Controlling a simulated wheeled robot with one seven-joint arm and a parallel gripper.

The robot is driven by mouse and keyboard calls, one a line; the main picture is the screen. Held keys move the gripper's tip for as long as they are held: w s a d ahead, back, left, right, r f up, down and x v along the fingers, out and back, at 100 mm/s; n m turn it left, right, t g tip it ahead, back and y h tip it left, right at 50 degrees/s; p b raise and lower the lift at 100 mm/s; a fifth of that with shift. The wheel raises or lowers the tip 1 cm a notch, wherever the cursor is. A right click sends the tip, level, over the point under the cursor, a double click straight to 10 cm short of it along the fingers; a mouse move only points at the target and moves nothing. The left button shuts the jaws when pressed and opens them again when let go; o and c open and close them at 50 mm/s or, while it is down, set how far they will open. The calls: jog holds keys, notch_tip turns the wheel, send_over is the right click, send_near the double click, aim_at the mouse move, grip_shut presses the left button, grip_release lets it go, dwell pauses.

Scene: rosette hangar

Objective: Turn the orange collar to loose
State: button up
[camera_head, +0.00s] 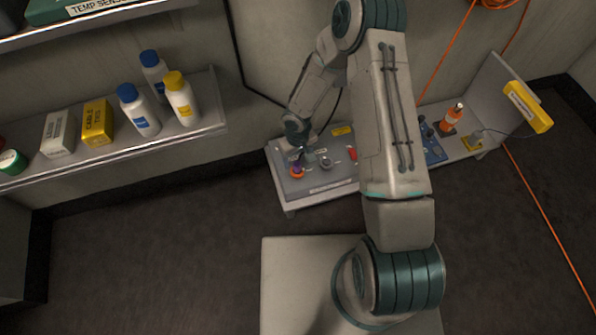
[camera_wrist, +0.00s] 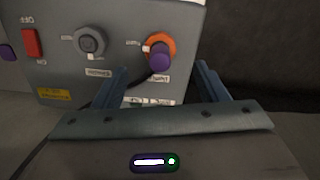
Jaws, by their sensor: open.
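The orange collar (camera_wrist: 168,43) is a ring around the base of a purple knob (camera_wrist: 159,58) on a grey panel, beside small labels too blurred to read. In the head view the collar (camera_head: 297,173) sits at the left end of the low bench, under my gripper. My gripper (camera_wrist: 160,80) is open and empty in the wrist view. Its two blue fingers stand left and right, with the knob and collar between and beyond them. I cannot tell whether a finger touches the collar.
A grey dial (camera_wrist: 90,41) and a red switch (camera_wrist: 31,43) are left of the collar in the wrist view. A shelf (camera_head: 215,115) with bottles and boxes is at left.

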aim_at(298, 170)
notch_tip(298, 170, down, 8)
jog(key=shift+f+b, duration=0.2)
jog(key=shift+b, duration=1.05)
jog(key=c, duration=1)
